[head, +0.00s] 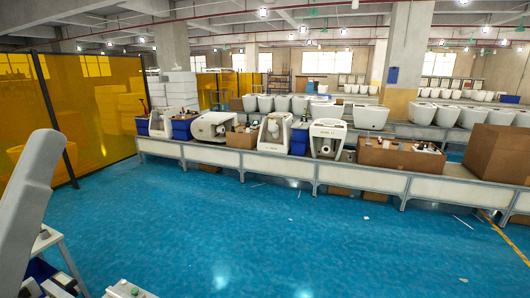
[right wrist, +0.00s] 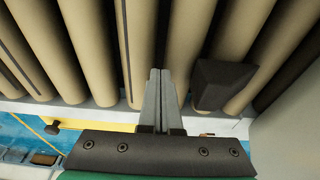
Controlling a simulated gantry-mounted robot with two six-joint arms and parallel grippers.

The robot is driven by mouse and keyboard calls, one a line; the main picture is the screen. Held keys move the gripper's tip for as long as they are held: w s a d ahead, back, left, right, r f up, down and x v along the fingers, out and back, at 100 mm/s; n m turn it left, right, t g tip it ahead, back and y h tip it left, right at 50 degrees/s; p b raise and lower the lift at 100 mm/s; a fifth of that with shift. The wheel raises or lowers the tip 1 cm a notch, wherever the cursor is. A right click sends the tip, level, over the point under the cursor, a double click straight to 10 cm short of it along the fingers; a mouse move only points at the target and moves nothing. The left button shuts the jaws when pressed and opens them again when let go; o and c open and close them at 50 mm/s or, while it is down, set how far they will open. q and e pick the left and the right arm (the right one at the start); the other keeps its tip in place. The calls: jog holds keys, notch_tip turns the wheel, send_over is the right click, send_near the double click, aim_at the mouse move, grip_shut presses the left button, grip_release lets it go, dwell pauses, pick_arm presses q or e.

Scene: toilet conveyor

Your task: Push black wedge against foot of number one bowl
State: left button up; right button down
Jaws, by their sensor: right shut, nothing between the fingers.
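In the right wrist view, a black wedge (right wrist: 222,84) lies on the tan conveyor rollers, right of my right gripper (right wrist: 160,72). The two grey fingers are together with nothing between them, pointing over the rollers, and a gap shows between them and the wedge. A smooth pale surface (right wrist: 291,130) fills the right edge; I cannot tell whether it is the number one bowl. In the head view, several white toilet bowls stand on the long bench, including one with faint markings (head: 328,138); the markings are too small to read. My left gripper is out of view.
The rollers (right wrist: 93,40) run side by side, with a pale rail (right wrist: 108,112) at their ends. In the head view, blue bins (head: 299,141) and cardboard boxes (head: 400,156) share the bench (head: 270,166). The blue floor before it is mostly clear. Yellow panels (head: 100,105) stand left.

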jog(key=shift+w+a, duration=0.3)
jog(key=shift+a, duration=0.55)
dwell(0.3)
jog(key=shift+w+a, duration=0.15)
jog(key=shift+a, duration=0.15)
jog(key=shift+w+a, duration=0.15)
jog(key=shift+a, duration=0.3)
dwell(0.8)
jog(key=shift+w+a, duration=0.1)
jog(key=shift+a, duration=0.2)
jog(key=shift+w+a, duration=0.35)
jog(key=shift+a, duration=0.55)
dwell(0.9)
jog(key=shift+w+a, duration=0.1)
jog(key=shift+a, duration=0.2)
jog(key=shift+a, duration=0.1)
jog(key=shift+w+a, duration=0.15)
jog(key=shift+a, duration=0.1)
dwell(0.6)
